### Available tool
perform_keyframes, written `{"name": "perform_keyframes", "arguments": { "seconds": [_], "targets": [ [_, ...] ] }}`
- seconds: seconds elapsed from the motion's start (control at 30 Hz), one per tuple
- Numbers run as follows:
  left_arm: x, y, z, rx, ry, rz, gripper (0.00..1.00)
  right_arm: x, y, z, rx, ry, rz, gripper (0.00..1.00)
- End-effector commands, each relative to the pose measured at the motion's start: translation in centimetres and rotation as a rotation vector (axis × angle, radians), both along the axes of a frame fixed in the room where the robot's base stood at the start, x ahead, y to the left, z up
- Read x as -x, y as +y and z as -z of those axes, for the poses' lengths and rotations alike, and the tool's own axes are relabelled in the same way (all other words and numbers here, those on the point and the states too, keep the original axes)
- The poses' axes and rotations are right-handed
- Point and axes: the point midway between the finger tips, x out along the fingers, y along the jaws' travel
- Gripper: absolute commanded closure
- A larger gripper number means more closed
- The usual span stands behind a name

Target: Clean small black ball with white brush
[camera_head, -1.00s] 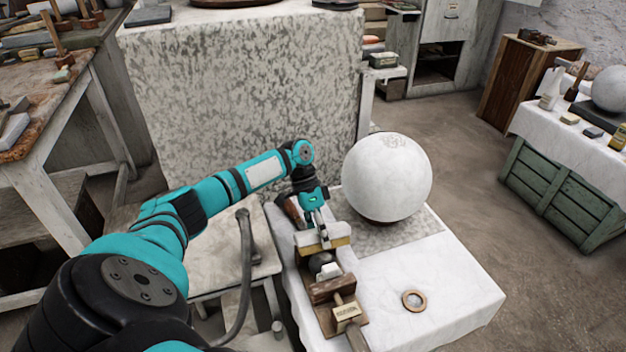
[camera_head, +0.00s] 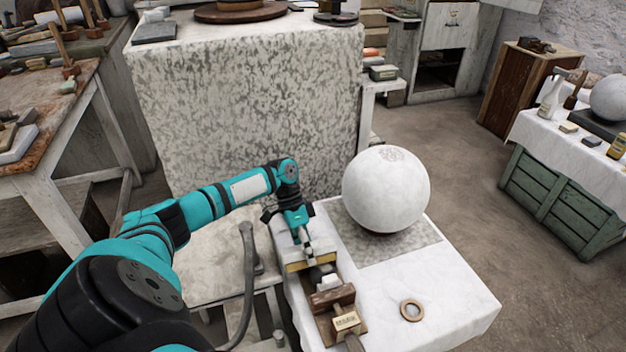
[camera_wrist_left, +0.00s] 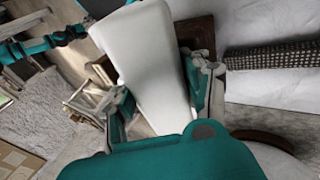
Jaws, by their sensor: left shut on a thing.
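My left gripper (camera_head: 308,248) is shut on the white brush, whose tan bristle edge (camera_head: 311,265) shows just below the fingers in the head view. In the left wrist view, the brush's broad white body (camera_wrist_left: 150,55) lies between the fingers (camera_wrist_left: 160,98). The brush is over the left part of the white-covered table, left of a large pale sphere (camera_head: 386,188) and apart from it. The sphere sits on a speckled grey slab (camera_head: 375,243). I make out no small black ball. My right gripper is not in view.
Wooden tools, including a brown block (camera_head: 331,298) and a labelled block (camera_head: 346,322), lie close below the brush. A large speckled block (camera_head: 245,110) stands behind my left arm.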

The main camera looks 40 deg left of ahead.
Motion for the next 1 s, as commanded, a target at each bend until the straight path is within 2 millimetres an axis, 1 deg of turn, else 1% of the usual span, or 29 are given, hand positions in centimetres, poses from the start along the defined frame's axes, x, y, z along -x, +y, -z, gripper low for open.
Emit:
{"name": "perform_keyframes", "arguments": {
  "seconds": [0.03, 0.27, 0.43, 0.63, 0.87, 1.0],
  "targets": [
    [0.6, 0.2, 0.6, -0.008, 0.018, 0.002, 0.90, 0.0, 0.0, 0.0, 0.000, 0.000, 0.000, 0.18],
    [0.6, 0.2, 0.7, -0.009, 0.019, 0.002, 0.90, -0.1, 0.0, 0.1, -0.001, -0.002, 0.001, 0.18],
    [-0.3, 0.1, 0.3, -0.008, 0.016, 0.001, 0.90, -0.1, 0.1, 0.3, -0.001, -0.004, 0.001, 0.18],
    [-1.8, -0.1, -0.8, -0.005, 0.010, 0.000, 0.90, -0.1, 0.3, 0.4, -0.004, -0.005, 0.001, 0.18],
    [-1.9, -0.1, -1.0, -0.003, 0.008, 0.001, 0.90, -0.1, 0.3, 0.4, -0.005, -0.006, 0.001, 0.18],
    [-1.7, -0.3, -1.0, 0.033, -0.021, -0.028, 0.90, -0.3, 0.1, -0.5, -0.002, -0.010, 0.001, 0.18]
  ]
}}
